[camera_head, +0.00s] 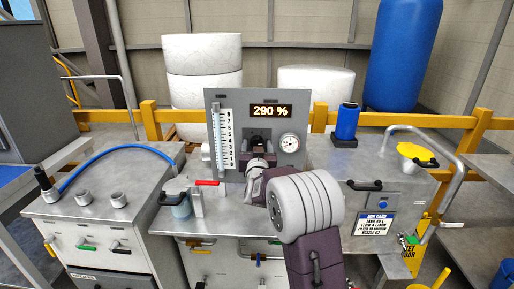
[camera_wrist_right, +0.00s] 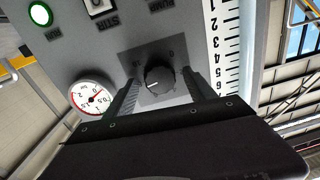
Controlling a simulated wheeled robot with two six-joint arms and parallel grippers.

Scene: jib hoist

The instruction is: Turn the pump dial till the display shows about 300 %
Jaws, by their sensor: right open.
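The display (camera_head: 270,110) on the grey panel (camera_head: 296,100) reads 290 % in the head view. The pump dial (camera_wrist_right: 158,80) is a round black knob with a white mark, on a dark square plate in the right wrist view. In the head view my right gripper hides the dial. My right gripper (camera_head: 258,144) is at the panel below the display. In the right wrist view its two fingers (camera_wrist_right: 162,88) are apart, one on each side of the dial, with gaps visible between them and the knob. My left gripper is in neither view.
A round gauge (camera_head: 290,143) sits right of my right gripper, and a numbered scale (camera_head: 226,140) left of it.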

